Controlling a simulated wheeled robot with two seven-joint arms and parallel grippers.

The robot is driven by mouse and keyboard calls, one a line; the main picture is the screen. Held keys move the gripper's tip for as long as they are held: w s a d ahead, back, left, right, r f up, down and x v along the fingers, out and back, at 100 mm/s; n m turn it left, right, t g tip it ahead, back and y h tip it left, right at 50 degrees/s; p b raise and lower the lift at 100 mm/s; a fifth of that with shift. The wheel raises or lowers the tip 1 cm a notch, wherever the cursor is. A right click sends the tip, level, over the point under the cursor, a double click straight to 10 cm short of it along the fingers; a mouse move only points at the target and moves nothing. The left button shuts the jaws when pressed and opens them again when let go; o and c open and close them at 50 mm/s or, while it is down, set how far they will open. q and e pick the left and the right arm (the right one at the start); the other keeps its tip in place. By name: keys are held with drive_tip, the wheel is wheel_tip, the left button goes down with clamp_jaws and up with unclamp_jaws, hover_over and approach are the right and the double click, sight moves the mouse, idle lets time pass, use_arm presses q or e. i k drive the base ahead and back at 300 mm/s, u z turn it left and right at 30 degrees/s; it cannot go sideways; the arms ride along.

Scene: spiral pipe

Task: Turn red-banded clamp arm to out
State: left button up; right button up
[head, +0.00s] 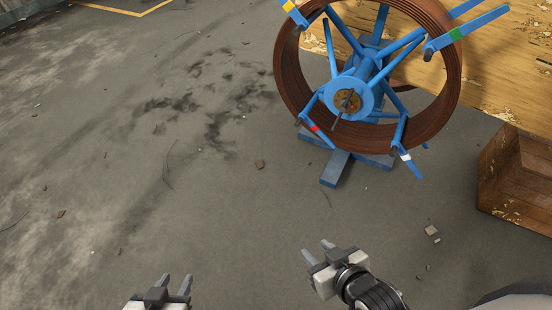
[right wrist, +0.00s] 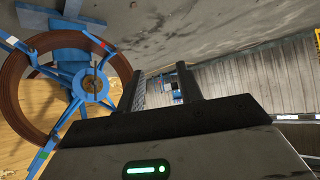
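The blue reel with its hub (head: 350,98) holds a brown coil at the upper right of the head view. The red-banded clamp arm (head: 314,128) is at the hub's lower left. It lies slanted across the coil's front edge, while the white-banded arm (head: 406,158) points outward. My right gripper (head: 315,250) is open and empty, below and apart from the reel. In the right wrist view my gripper's two fingers (right wrist: 164,86) stand apart, with the reel hub (right wrist: 91,84) to their left. My left gripper (head: 177,284) is open and empty at the bottom edge.
The yellow-banded arm (head: 289,6) and green-banded arm (head: 455,35) project from the reel's upper side. A wooden panel (head: 500,70) is behind it, and a wooden box (head: 518,180) stands at the right. The grey floor (head: 130,190) at left is mostly clear.

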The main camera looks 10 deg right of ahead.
sight(312, 125)
drive_tip(key=u, duration=0.95)
drive_tip(key=i, duration=1)
drive_tip(key=z, duration=0.3)
drive_tip(key=i, duration=1.2)
drive_tip(key=z, duration=1.55)
drive_tip(key=i, duration=0.6)
drive_tip(key=z, duration=0.6)
